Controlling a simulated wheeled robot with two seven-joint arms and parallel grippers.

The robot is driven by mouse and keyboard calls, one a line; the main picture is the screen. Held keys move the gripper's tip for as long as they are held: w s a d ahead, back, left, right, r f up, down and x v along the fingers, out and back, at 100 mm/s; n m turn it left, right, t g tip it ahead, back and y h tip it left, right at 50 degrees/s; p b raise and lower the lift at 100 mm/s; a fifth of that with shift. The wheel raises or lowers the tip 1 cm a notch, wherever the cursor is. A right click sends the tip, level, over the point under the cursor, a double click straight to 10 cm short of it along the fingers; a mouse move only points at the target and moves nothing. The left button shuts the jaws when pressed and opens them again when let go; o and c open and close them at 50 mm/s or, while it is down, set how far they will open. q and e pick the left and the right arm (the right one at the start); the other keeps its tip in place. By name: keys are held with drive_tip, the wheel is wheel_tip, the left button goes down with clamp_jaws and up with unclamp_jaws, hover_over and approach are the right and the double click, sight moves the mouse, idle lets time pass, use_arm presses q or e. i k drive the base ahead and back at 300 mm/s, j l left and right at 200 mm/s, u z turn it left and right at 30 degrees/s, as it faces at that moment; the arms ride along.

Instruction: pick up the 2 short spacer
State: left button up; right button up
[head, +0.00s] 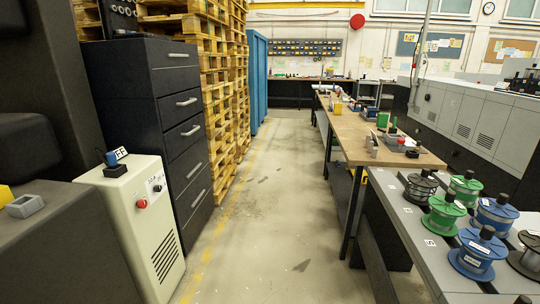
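I cannot make out any piece that is clearly a short spacer. Spools stand upright on the grey bench (402,222) at the right: a green spool (441,217), another green spool (465,188), a blue spool (473,258), another blue spool (495,215) and a dark spool (420,187). Each has a black knob on top. Another dark spool (526,258) is cut off at the right edge. Small white letter labels lie along the bench's left side; one reads S. Neither of my grippers is in view.
A wooden workbench (385,140) with small items continues behind the grey bench. A dark drawer cabinet (165,120), a cream control box (145,225) and stacked pallets (215,80) line the left. The concrete aisle (270,200) between is clear.

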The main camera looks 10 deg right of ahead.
sight(375, 150)
drive_tip(key=i+l+z, duration=0.1)
drive_tip(key=i+z, duration=0.35)
drive_tip(key=i+j+z, duration=0.1)
drive_tip(key=i+z, duration=0.3)
drive_tip(key=i, duration=0.3)
drive_tip(key=i+j+z, duration=0.25)
drive_tip(key=i+z, duration=0.2)
drive_tip(key=i, duration=0.1)
